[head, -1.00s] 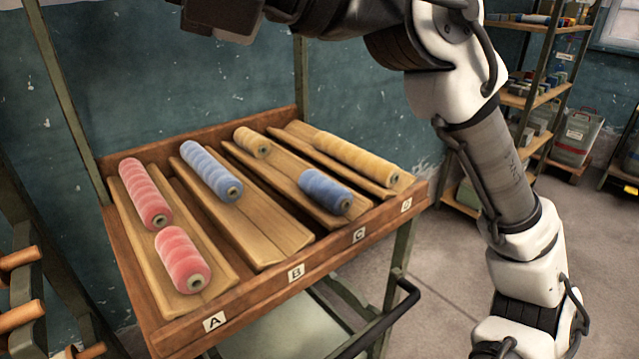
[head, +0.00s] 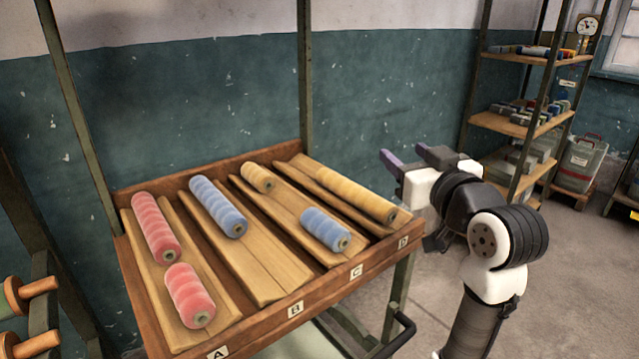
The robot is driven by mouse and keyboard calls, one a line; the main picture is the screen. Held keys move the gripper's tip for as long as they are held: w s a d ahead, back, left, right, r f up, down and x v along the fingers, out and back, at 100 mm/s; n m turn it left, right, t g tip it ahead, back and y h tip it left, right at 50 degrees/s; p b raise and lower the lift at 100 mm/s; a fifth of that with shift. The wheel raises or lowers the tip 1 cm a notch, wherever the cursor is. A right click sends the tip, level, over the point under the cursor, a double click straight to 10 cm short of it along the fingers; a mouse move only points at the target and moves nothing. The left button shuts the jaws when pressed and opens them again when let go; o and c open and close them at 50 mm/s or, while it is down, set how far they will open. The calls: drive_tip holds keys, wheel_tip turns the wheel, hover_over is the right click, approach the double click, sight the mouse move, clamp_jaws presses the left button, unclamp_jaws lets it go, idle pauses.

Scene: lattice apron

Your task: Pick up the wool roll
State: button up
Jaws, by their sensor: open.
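Several wool rolls lie in the sloped wooden lanes of a rack. Lane A holds a longer pink roll (head: 157,228) with a shorter pink roll (head: 189,296) below it. Lane B holds a blue roll (head: 218,207) near its top. Lane C holds a small yellow roll (head: 257,178) at the top and a short blue roll (head: 325,230) lower down. Lane D holds a long yellow roll (head: 355,195). My gripper (head: 411,157), with purple fingers, is open and empty, right of the rack and apart from the rolls.
The tray's wooden front edge (head: 325,289) carries letter labels. Green metal posts (head: 305,80) rise at the rack's back. A shelf unit (head: 520,123) and grey canister (head: 579,163) stand at the back right. Wooden pegs (head: 38,287) stick out at the left.

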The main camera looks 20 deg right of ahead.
sight(330, 228)
drive_tip(key=s+a+f+n+g+y, duration=0.2)
drive_tip(key=a+f+g, duration=0.1)
drive_tip(key=f, duration=0.3)
drive_tip(key=s+a+f+n+g+y, duration=0.1)
drive_tip(key=a+f+n+g+y, duration=0.15)
drive_tip(key=f, duration=0.35)
drive_tip(key=shift+m, duration=0.45)
drive_tip(key=x, duration=0.3)
drive_tip(key=p+x, duration=0.1)
drive_tip(key=x, duration=0.3)
drive_tip(key=shift+a+f+p, duration=0.25)
drive_tip(key=shift+p, duration=0.05)
drive_tip(key=shift+p+x, duration=0.8)
drive_tip(key=shift+x, duration=2.25)
drive_tip(key=shift+a, duration=0.15)
drive_tip(key=shift+s, duration=0.1)
drive_tip(key=c, duration=0.7)
